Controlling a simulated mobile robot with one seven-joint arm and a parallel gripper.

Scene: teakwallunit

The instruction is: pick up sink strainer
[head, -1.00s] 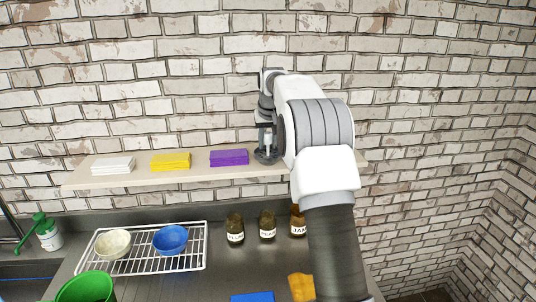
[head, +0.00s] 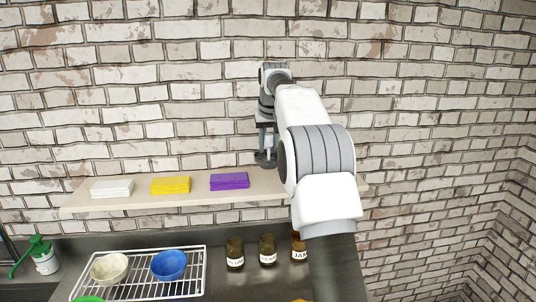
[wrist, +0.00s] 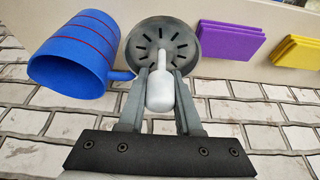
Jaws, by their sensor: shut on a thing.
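The sink strainer (wrist: 163,40) is a dark grey slotted disc with a pale rounded knob (wrist: 160,90). In the wrist view my gripper (wrist: 160,78) has one finger on each side of the knob and is shut on it. In the head view the strainer (head: 265,160) hangs below my gripper (head: 266,136), a little above the wooden shelf (head: 205,195), apart from it. My arm covers the right part of the shelf in the head view.
A blue mug with red stripes (wrist: 75,55) is close left of the strainer in the wrist view. Purple (head: 230,181), yellow (head: 171,185) and white (head: 112,188) stacks lie on the shelf. Jars (head: 235,254) and a bowl rack (head: 205,270) stand below. A brick wall is behind.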

